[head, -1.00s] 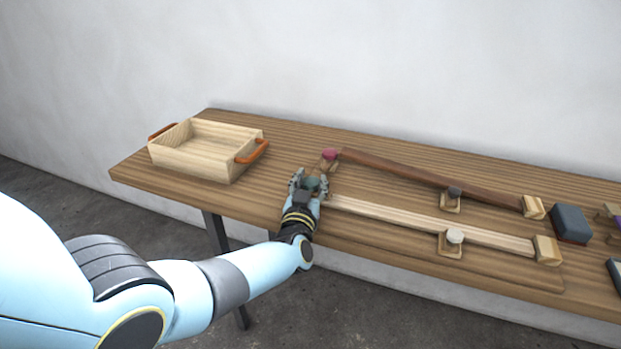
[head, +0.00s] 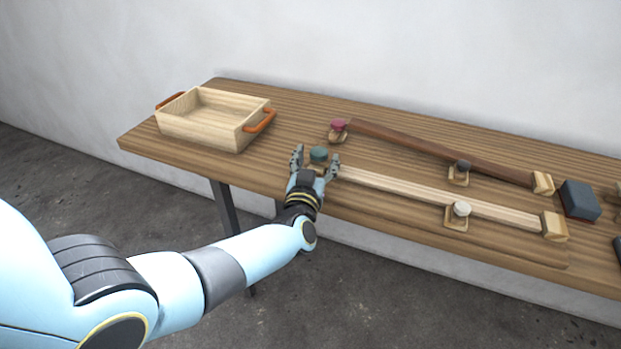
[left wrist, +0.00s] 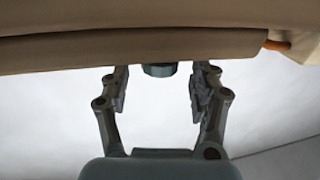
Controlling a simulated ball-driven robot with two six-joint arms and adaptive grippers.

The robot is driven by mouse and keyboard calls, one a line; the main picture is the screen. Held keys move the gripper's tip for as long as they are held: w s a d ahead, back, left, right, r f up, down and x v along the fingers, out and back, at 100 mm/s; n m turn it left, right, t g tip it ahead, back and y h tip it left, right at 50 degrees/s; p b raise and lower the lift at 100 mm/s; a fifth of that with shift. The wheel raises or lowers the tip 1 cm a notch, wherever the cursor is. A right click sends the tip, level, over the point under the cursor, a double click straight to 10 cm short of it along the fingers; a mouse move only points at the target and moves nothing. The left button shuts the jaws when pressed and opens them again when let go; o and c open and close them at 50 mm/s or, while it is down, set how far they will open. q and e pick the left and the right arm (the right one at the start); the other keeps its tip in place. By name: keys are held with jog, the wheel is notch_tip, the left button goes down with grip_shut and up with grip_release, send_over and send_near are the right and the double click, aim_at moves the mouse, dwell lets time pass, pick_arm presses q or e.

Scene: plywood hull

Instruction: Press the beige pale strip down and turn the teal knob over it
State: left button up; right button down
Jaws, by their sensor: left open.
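The beige pale strip (head: 420,193) lies along the front of the bench, its right end in a wooden block (head: 554,226). The teal knob (head: 319,154) is at the strip's left end; it also shows in the left wrist view (left wrist: 159,70). My left gripper (head: 316,162) is open, with one finger on each side of the knob and a gap to each in the left wrist view. It is not gripping the knob. The gripper hides the knob's base and the strip's left tip, so I cannot tell how the knob sits over the strip. My right gripper is not in view.
A dark brown strip (head: 430,150) runs behind, with a crimson knob (head: 339,125) at its left end and a dark grey knob (head: 463,166) along it. A whitish knob (head: 461,209) stands at the pale strip. A wooden tray (head: 200,130) is at left, a dark block (head: 579,200) at right.

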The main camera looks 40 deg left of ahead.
pick_arm(q)
jog(key=v, duration=0.9)
jog(key=shift+f, duration=0.1)
jog(key=s+f+m+g+h+b, duration=0.25)
jog(key=s+f, duration=0.45)
jog(key=f, duration=0.4)
jog(key=s+d+f+m+g+h+b, duration=0.15)
jog(key=s+f+b, duration=0.35)
jog(key=f, duration=0.6)
jog(key=s+f+m+g+h+b, duration=0.2)
jog(key=s+f, duration=0.6)
jog(key=f, duration=0.3)
jog(key=s+f+g+b, duration=0.1)
jog(key=s+f+g, duration=0.3)
jog(key=s, duration=0.8)
jog(key=s+a+f+g+b, duration=0.1)
jog(key=s+f+g, duration=0.4)
jog(key=s, duration=0.8)
notch_tip(320, 180, down, 4)
jog(key=shift+a+r+n+g+h, duration=0.2)
jog(key=shift+n+g+h, duration=0.1)
jog(key=shift+n, duration=0.1)
